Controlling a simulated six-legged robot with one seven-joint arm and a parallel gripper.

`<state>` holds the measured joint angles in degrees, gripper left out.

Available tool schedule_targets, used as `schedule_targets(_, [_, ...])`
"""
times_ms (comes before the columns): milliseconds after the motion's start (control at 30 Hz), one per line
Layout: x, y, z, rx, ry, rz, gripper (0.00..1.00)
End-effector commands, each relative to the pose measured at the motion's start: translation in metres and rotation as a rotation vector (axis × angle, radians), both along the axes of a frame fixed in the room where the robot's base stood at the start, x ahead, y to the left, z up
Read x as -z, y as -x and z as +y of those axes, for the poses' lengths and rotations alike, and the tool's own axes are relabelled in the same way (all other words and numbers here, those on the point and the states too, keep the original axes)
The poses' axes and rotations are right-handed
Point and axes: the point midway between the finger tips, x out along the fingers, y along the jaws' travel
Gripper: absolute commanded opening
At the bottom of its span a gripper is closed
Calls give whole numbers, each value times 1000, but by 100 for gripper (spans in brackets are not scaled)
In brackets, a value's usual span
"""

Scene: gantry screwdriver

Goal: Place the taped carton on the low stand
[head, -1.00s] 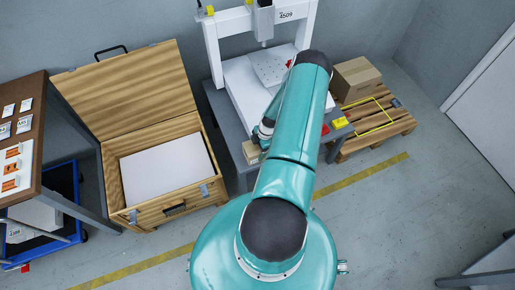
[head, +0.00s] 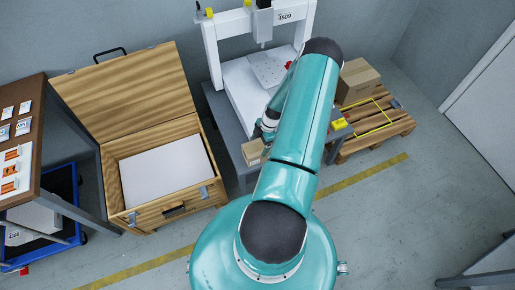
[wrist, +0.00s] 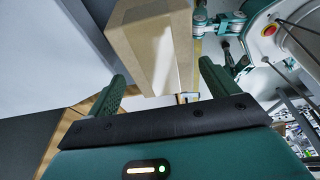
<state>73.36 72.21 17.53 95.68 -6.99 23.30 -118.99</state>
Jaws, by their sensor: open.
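A small tan carton (head: 252,152) sits at the front left edge of the grey table, partly hidden by my arm. In the wrist view a carton (wrist: 140,45) with a paler tape strip down it fills the upper middle. My gripper (wrist: 165,85) is open, its two green fingers spread either side of the carton's near end, with a gap showing on the right. I cannot tell whether the left finger touches it. In the head view my gripper is mostly hidden behind my arm. A low wooden pallet (head: 388,133) with a yellow outlined square stands at the right.
A larger brown carton (head: 357,82) occupies the pallet's back part; the outlined square is empty. A white gantry machine (head: 237,80) stands on the grey table. An open wooden crate (head: 150,215) and a brown-topped bench (head: 30,165) are at left. Floor at right front is clear.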

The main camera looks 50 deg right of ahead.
Motion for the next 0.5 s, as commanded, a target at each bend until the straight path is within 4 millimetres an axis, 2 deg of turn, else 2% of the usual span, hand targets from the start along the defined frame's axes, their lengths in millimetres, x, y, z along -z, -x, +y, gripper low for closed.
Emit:
schedule_targets(33, [-12,2,-4,2,3,0,86])
schedule_targets(200, [-43,7,-12,2,1,0,86])
schedule_targets(333, [-56,9,-15,1,0,-1,86])
schedule_targets(500, [-61,10,-16,-1,-2,1,86])
